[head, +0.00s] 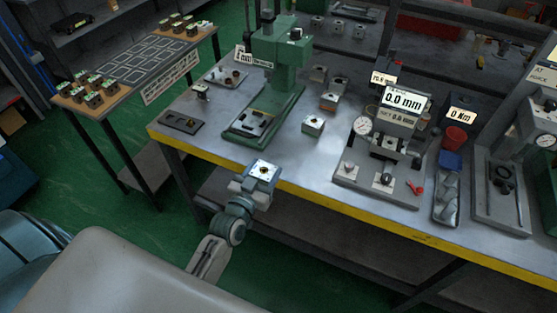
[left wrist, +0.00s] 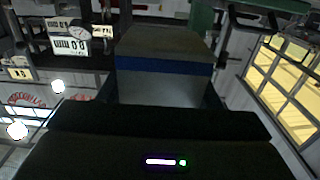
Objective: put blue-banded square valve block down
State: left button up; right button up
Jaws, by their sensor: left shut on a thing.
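The blue-banded square valve block (head: 263,169) is held in my left gripper (head: 257,181), in front of the bench's yellow edge in the head view. Its pale top face with a dark central hole faces up. In the left wrist view the block (left wrist: 163,82) fills the space between the fingers, with its blue band across it and a dark face above. My left gripper is shut on it. The block is apart from the bench top. My right gripper is not in view.
The grey bench (head: 285,155) has free room near its front edge. A green press (head: 278,65), several other valve blocks (head: 314,124) and a gauge station (head: 385,150) reading 0.0 mm stand on it. A side table (head: 135,65) with marked squares stands at left.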

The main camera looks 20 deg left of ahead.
pick_arm(q)
jog(key=shift+s+a+r, duration=0.2)
jog(key=shift+s, duration=0.3)
jog(key=shift+s+d+r, duration=0.1)
jog(key=shift+s+r, duration=0.1)
jog(key=shift+s, duration=0.1)
jog(key=s+d+r, duration=0.5)
jog(key=r, duration=0.4)
jog(key=w+a+f, duration=0.1)
jog(key=a+f, duration=0.1)
jog(key=f, duration=0.1)
jog(key=w+a+f, duration=0.1)
jog(key=w+f, duration=0.1)
jog(key=f, duration=0.1)
jog(key=w+a+f, duration=0.2)
jog(key=f, duration=0.1)
jog(key=shift+a+f, duration=0.3)
